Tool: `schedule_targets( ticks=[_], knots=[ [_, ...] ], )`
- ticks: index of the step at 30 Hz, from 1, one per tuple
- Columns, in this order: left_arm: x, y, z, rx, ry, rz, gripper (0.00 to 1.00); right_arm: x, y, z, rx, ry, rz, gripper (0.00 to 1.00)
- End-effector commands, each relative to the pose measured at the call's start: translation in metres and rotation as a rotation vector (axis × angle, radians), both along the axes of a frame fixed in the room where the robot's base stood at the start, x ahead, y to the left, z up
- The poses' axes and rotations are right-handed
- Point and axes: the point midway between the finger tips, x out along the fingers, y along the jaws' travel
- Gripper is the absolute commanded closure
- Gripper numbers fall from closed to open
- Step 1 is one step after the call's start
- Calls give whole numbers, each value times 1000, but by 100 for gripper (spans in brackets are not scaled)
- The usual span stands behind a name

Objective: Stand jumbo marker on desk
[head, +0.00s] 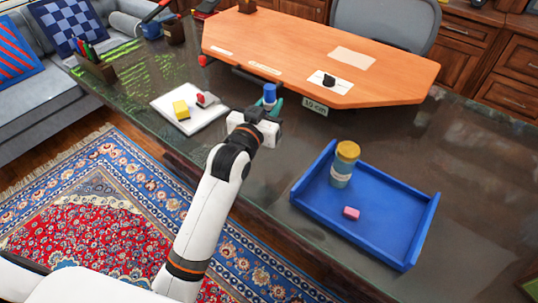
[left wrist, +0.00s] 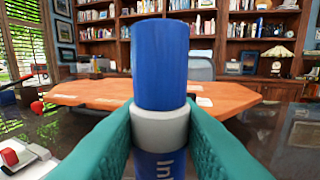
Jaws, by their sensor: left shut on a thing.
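The jumbo marker (head: 270,92) has a blue cap and shows just above my left gripper (head: 268,108) in the head view. In the left wrist view the marker (left wrist: 160,65) stands upright, cap up, with a pale grey collar and a blue lettered body below. The teal fingers of my left gripper (left wrist: 160,140) are shut on it around the collar and upper body. Its lower end is hidden, so I cannot tell whether it touches the dark desk (head: 240,150). My right gripper is not in view.
A blue tray (head: 310,207) holds a yellow-topped stack (head: 345,160) and a pink block (head: 351,213).

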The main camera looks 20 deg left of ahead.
Motion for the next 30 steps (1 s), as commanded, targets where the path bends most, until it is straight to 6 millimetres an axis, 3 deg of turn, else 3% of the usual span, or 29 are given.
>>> schedule_targets(
  ticks=[7, 18, 22, 30],
  knots=[
    [2, 0, -43, 1, 7, 0, 94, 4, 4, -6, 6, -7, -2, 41],
    [2, 0, -88, 1, 5, 0, 94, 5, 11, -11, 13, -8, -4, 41],
    [2, 0, -98, 0, 1, 0, 94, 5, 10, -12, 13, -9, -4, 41],
    [2, 0, -98, 0, 1, 0, 94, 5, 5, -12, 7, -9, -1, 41]
  ],
)
